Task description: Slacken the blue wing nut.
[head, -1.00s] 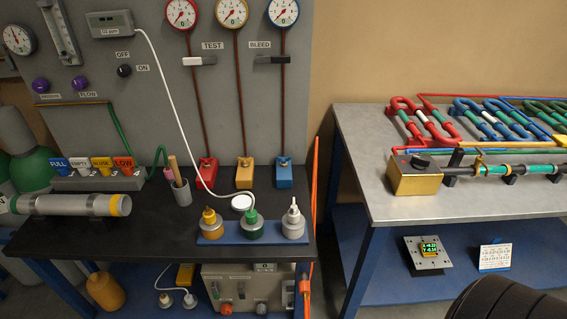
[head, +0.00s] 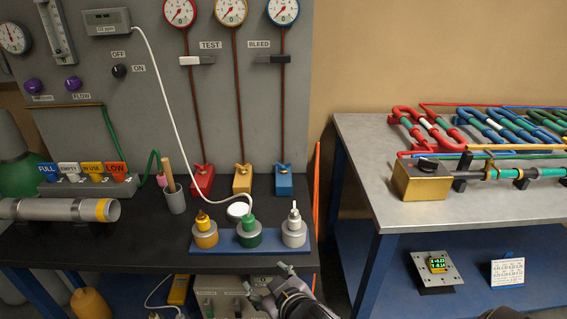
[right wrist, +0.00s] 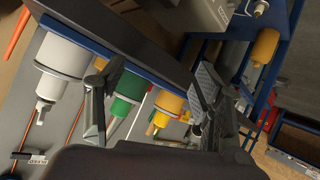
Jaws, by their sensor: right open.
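The blue wing nut (head: 284,168) sits on top of a blue block (head: 284,185) at the foot of the right-hand gauge pipe, at the back of the black bench. A red wing nut (head: 203,167) and a yellow one (head: 243,167) top similar blocks to its left. My right gripper (head: 266,280) is at the bottom of the head view, at the bench's front edge, well short of the blue wing nut. In the right wrist view its fingers (right wrist: 152,82) are spread, with nothing between them. I cannot make out the blue wing nut there. My left gripper is out of view.
A blue tray (head: 215,243) with yellow, green and white-topped bottles stands between my right gripper and the blue block. A white hose (head: 180,110) runs down to the green one. An orange upright (head: 315,190) stands just right of the bench. A metal table (head: 365,160) is further right.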

